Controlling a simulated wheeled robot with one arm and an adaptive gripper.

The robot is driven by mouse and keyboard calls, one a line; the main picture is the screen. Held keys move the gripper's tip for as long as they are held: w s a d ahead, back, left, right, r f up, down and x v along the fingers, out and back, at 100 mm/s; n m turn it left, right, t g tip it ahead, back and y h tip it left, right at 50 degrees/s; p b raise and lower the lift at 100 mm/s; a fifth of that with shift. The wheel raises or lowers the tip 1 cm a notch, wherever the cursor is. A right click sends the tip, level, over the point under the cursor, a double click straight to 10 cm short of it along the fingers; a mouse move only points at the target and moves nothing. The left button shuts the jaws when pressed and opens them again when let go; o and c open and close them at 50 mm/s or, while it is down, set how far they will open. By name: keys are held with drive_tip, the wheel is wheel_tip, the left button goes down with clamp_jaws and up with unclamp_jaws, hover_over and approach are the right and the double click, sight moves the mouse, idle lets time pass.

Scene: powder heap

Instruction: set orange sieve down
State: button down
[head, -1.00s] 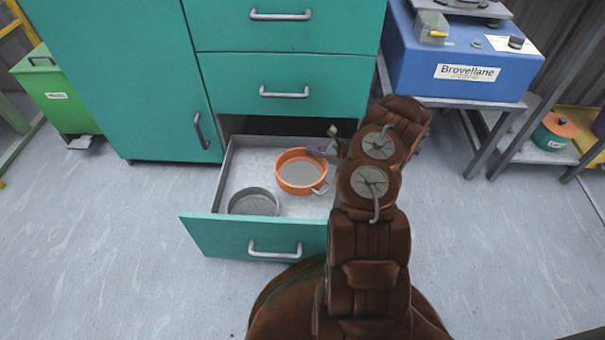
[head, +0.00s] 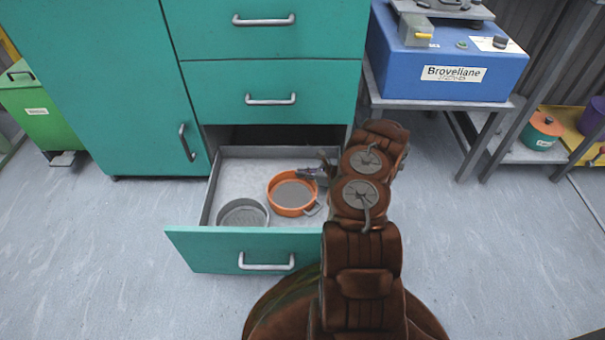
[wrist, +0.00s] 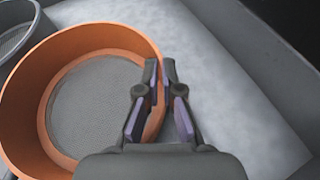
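The orange sieve (head: 291,210) is upright inside the open bottom drawer (head: 190,242), right of a grey sieve (head: 243,214). It sits at or very near the drawer floor; I cannot tell whether it touches. In the wrist view the orange sieve (wrist: 25,110) fills the left half, with its mesh facing up. My gripper (wrist: 161,70) has its two fingers on either side of the sieve's right wall, closed on the rim. In the head view my gripper (head: 314,172) is at the sieve's back right edge, partly hidden by my arm.
The drawer belongs to a teal cabinet (head: 262,90), whose upper drawers are shut. The drawer floor right of and behind the sieve is bare. A blue machine (head: 448,60) stands on a bench at right, and a green bin (head: 38,110) at left.

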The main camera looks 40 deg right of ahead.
drive_tip(key=c, duration=1.3)
unclamp_jaws()
